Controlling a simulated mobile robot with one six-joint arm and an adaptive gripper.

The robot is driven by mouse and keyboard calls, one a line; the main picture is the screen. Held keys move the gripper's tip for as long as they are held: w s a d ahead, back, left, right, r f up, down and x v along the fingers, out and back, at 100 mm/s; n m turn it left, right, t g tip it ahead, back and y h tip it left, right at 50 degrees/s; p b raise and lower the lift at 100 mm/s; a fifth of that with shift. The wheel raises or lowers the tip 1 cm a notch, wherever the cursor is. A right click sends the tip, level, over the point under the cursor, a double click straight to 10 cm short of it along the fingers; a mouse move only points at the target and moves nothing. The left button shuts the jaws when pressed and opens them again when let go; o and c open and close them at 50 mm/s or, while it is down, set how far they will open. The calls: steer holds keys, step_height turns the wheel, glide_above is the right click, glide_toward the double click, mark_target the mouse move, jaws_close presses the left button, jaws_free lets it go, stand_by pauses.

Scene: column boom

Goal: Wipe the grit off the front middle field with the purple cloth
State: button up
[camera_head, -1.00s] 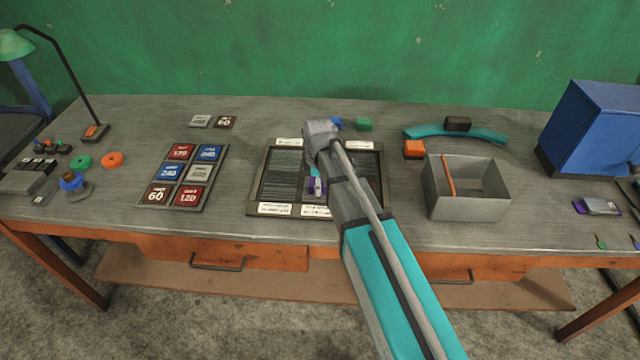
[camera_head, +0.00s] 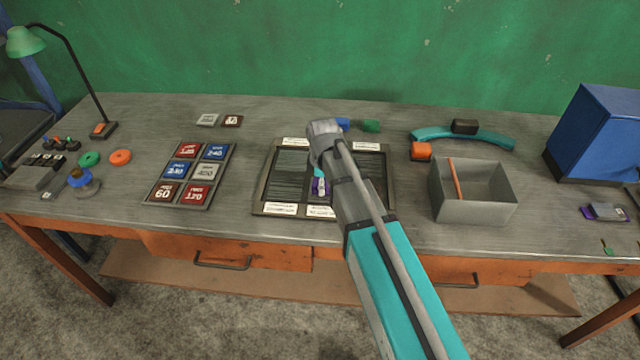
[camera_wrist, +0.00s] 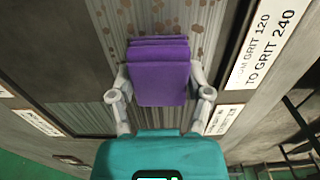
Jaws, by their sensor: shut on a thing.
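The purple cloth (camera_wrist: 160,75) is folded between the two fingers of my gripper (camera_wrist: 160,94), which are shut on it. In the head view only a small purple patch of the cloth (camera_head: 318,187) shows beside my gripper, over the framed board (camera_head: 262,192). In the wrist view the cloth is over a grey striped field (camera_wrist: 118,52). Brown grit spots (camera_wrist: 160,22) lie on this field beyond the cloth and along its side. Whether the cloth touches the surface is hard to tell.
A grey open box (camera_head: 472,205) stands right of the board. A panel of coloured tiles (camera_head: 190,172) lies to the left. A blue block, a green block (camera_head: 371,126) and a teal curved piece (camera_head: 470,138) are behind. Bare tabletop lies between the tile panel and the board.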

steer(key=shift+d+f, duration=0.1)
steer(key=shift+d, duration=1.45)
steer(key=shift+a, duration=0.15)
steer(key=shift+a, duration=1.8)
steer(key=shift+d, duration=0.1)
steer(key=shift+d, duration=0.85)
